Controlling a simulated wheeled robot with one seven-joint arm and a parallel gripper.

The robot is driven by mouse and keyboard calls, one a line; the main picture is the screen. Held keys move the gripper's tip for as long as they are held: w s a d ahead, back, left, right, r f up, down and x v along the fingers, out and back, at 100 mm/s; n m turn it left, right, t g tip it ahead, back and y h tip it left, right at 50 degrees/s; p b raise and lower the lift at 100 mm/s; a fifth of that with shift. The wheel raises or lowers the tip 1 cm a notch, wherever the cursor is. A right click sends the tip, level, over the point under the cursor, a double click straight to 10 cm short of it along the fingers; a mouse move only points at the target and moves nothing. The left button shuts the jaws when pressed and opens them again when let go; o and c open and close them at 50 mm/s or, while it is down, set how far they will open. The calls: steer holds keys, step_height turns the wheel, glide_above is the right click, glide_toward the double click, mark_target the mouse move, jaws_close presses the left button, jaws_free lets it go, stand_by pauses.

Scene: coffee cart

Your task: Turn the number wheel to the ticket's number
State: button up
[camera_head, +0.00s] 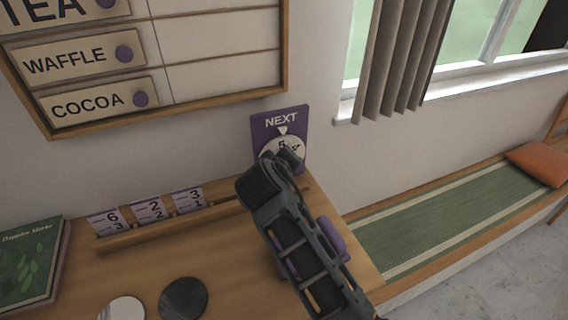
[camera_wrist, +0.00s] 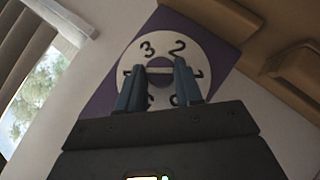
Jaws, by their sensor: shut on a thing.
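The number wheel (camera_head: 270,153) is a white dial on a purple plate (camera_head: 263,125) on the wall, marked NEXT, with a white pointer at its top. In the head view the 5 sits about under the pointer, with the 4 to its right. My gripper (camera_head: 287,160) covers the lower part of the wheel. In the wrist view the gripper (camera_wrist: 160,72) is shut on the light bar at the middle of the wheel (camera_wrist: 163,48); 3 and 2 are legible, and other digits are partly hidden. Purple-topped tickets (camera_head: 150,209) stand in a wooden rail, showing 6 over 3, 2 over 2 and 3 over 1.
A wooden menu board (camera_head: 220,50) hangs at the upper left. The counter holds a green book (camera_head: 28,262), a pale disc (camera_head: 122,309) and a dark disc (camera_head: 184,299). A purple object (camera_head: 330,238) is partly behind my arm. A cushioned bench (camera_head: 430,230) lies right.

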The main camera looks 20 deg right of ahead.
steer(key=m+y, duration=0.1)
steer(key=y, duration=0.2)
steer(key=d+m+y, duration=0.1)
steer(key=m+y, duration=0.1)
steer(key=y, duration=0.1)
steer(key=m+y, duration=0.2)
steer(key=y, duration=0.1)
steer(key=shift+d+g+y, duration=0.25)
steer(key=shift+g+y, duration=0.15)
steer(key=shift+s, duration=0.1)
stand_by(0.5)
steer(key=o, duration=1)
steer(key=shift+r, duration=0.1)
steer(key=shift+o, duration=0.2)
steer(key=b+v, duration=0.1)
steer(key=v, duration=0.6)
steer(key=shift+s+d+r, duration=0.2)
steer(key=shift+s+d, duration=0.05)
